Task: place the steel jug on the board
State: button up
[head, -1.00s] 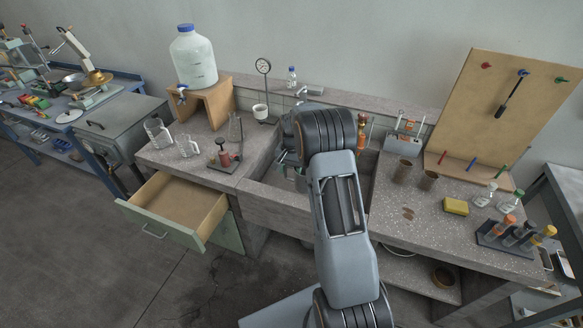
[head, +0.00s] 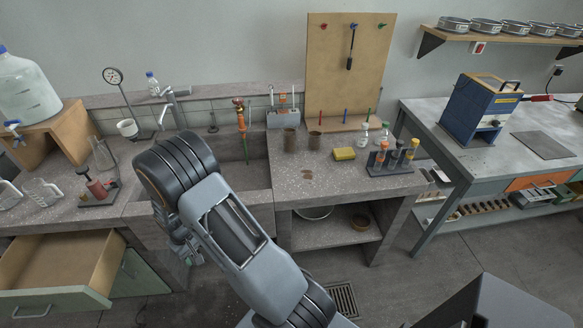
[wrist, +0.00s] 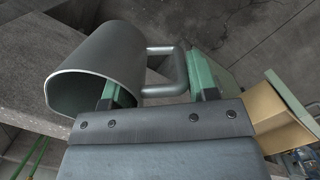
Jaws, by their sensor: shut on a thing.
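The steel jug (wrist: 105,68) is a grey open cylinder with a looped handle (wrist: 182,70). In the wrist view it lies tilted, its mouth towards the lower left. My gripper (wrist: 157,88) is shut on it at the handle side, with one green finger by the jug wall and the other beside the handle. In the head view the gripper (head: 182,243) is low in front of the sink counter, partly behind my arm; the jug is not clear there. A flat dark board (head: 544,145) lies on the right-hand bench. An upright wooden pegboard (head: 345,80) stands on the counter.
The right-hand bench (head: 440,125) also bears a blue box-shaped device (head: 480,108). A shelf (head: 500,38) with round pans hangs above. A test-tube rack (head: 390,168) and yellow sponge (head: 344,154) sit on the counter. An open drawer (head: 60,265) juts out at left.

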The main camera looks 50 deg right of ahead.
aim_at(345, 180)
jog(key=k, duration=0.45)
jog(key=u, duration=0.8)
jog(key=i, duration=0.6)
jog(key=z, duration=1.65)
